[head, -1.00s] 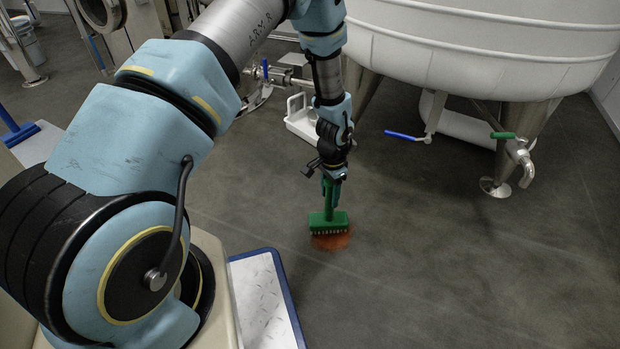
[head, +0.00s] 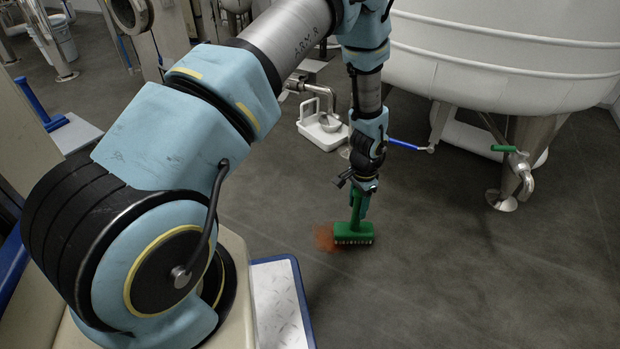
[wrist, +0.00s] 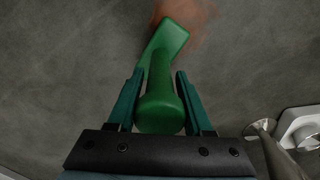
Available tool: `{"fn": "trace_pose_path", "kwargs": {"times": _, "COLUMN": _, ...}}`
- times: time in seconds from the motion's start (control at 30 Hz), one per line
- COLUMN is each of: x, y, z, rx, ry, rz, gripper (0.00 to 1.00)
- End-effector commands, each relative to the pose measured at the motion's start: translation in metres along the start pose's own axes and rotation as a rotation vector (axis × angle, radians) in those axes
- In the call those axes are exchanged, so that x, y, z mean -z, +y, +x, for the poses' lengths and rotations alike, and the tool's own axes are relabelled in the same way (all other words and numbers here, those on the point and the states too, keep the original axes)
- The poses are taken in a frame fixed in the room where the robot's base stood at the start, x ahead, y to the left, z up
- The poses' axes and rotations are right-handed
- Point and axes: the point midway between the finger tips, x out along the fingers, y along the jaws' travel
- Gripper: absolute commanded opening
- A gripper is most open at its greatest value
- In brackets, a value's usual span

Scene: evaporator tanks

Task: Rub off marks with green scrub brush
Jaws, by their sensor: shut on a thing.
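The green scrub brush (head: 353,233) is upright in the head view, its head low at the floor with bristles down. My gripper (head: 362,194) is shut on its handle. In the wrist view, the two fingers of my gripper (wrist: 160,95) flank the green handle, and the brush head (wrist: 170,38) lies beyond it. A reddish-brown mark (head: 326,238) is on the grey floor, just left of the brush and partly behind it. The mark also shows, blurred, at the top of the wrist view (wrist: 190,12). I cannot tell whether the bristles press on the floor.
A large white tank (head: 500,55) on metal legs stands at the back right, with a blue valve handle (head: 405,145) and a green one (head: 504,148). A white tray (head: 322,129) sits on the floor behind my arm. Floor at the front right is clear.

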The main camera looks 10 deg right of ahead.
Motion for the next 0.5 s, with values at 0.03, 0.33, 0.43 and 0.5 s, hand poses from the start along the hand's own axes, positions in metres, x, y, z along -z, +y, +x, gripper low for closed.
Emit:
{"fn": "trace_pose_path", "kwargs": {"times": 0.03, "x": 0.002, "y": -0.001, "z": -0.021, "rx": 0.003, "ry": 0.005, "rz": -0.001, "gripper": 0.00}}
{"fn": "trace_pose_path", "kwargs": {"times": 0.33, "x": 0.004, "y": -0.001, "z": -0.048, "rx": 0.002, "ry": 0.003, "rz": -0.002, "gripper": 0.00}}
{"fn": "trace_pose_path", "kwargs": {"times": 0.43, "x": 0.005, "y": -0.001, "z": -0.057, "rx": 0.002, "ry": 0.003, "rz": -0.002, "gripper": 0.00}}
{"fn": "trace_pose_path", "kwargs": {"times": 0.5, "x": 0.005, "y": -0.001, "z": -0.064, "rx": 0.002, "ry": 0.002, "rz": -0.003, "gripper": 0.00}}
